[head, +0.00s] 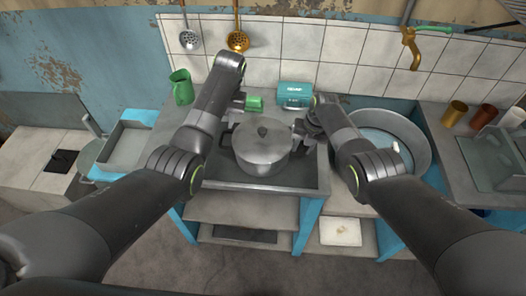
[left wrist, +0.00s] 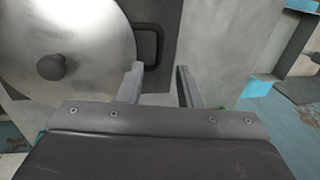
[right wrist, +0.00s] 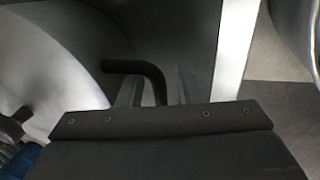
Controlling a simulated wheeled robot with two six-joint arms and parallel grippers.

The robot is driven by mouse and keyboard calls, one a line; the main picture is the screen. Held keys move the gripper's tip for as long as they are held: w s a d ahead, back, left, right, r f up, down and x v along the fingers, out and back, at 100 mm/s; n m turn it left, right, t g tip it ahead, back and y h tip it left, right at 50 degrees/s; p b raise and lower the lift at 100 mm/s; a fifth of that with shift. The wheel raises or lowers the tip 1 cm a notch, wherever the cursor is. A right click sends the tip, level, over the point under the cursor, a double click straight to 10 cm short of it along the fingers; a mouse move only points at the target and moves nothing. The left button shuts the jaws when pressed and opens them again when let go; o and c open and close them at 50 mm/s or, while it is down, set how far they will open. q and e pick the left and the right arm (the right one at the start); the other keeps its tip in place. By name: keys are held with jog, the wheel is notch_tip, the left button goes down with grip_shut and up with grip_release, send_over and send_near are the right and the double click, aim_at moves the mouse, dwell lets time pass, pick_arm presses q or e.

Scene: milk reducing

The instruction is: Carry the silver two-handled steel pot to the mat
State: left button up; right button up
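The silver steel pot (head: 262,158), lidded with a dark knob, sits upright on the counter between my arms. Its dark handles stick out left and right. In the left wrist view, my left gripper (left wrist: 159,75) is open, its fingertips just short of one handle (left wrist: 152,42). In the right wrist view, my right gripper (right wrist: 155,82) has its fingers apart, with the other handle (right wrist: 145,68) passing between them; I see no clamping. In the head view, my arms partly hide both grippers. I cannot pick out the mat with certainty.
A large round metal basin (head: 410,140) stands to the right of the pot. A teal box (head: 295,94) and a green item (head: 254,103) lie behind it. A green mug (head: 181,87) stands at the back left, and a grey tray (head: 126,145) is further left.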

notch_tip(320, 180, up, 12)
jog(key=d, duration=0.2)
jog(key=shift+d+f, duration=0.15)
jog(key=shift+d, duration=0.05)
dwell(0.3)
dwell(0.4)
